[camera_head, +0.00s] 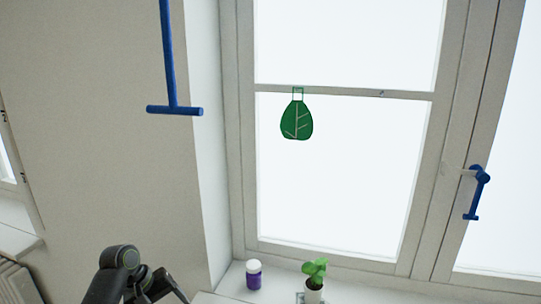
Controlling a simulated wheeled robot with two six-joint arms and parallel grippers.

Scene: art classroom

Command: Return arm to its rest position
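My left arm (121,262) shows at the bottom left as dark, bent links with a rounded joint at the top. The links run down out of the bottom edge of the picture. I can make out no fingertips on it, so I cannot see my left gripper. My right arm and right gripper are not in the picture.
A purple bottle with a white cap (254,276) and a potted plant (314,282) stand on the sill. A blue T-shaped bar (170,70) hangs before the wall.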

